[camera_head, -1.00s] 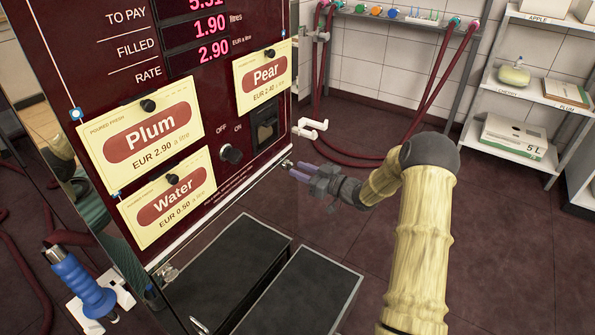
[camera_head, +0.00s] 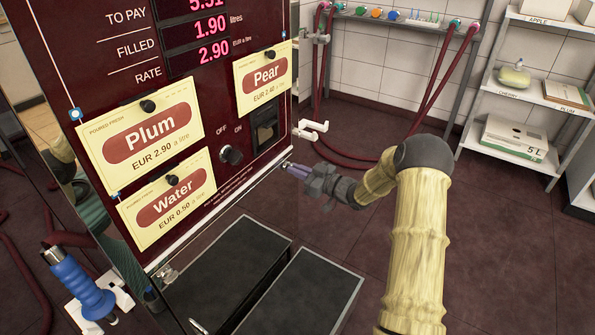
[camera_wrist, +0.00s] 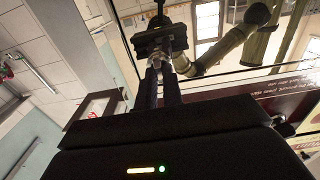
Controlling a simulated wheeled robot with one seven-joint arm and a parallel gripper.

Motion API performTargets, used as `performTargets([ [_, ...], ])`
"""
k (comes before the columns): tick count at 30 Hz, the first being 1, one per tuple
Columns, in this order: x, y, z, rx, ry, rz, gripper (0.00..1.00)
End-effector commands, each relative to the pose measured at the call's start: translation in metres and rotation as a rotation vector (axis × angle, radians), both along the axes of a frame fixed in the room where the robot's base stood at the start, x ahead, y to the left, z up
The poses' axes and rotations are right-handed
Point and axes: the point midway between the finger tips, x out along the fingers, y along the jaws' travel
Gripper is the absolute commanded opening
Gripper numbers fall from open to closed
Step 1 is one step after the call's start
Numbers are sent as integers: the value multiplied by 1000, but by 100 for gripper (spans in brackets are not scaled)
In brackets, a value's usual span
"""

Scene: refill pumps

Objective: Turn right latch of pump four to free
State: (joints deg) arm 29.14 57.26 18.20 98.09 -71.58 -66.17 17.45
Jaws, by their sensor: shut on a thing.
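The pump (camera_head: 225,180), with dark red front, stands at left with Plum, Water and Pear cards; no pump number is readable. Its right latch (camera_head: 287,165), a small metal piece, sits at the panel's lower right corner, partly hidden by my fingers. My gripper (camera_head: 292,169), with purplish fingers, is shut on this latch. In the wrist view, my dark fingers (camera_wrist: 164,78) close on the shiny metal latch (camera_wrist: 166,56). Whether the latch stands at locked or free cannot be read. Another small metal latch (camera_head: 168,272) shows at the panel's lower left corner.
A blue-handled nozzle (camera_head: 78,285) hangs at left. Shelves (camera_head: 545,92) stand at right; the floor between is clear.

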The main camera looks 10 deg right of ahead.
Motion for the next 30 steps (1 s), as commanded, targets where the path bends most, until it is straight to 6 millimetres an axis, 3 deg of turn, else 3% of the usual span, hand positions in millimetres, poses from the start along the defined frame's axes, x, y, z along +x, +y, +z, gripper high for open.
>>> performTargets([
  [11, -1, 1, -2, -121, -122, 2, 0],
  [30, -2, 2, -6, -534, -536, 2, 0],
])
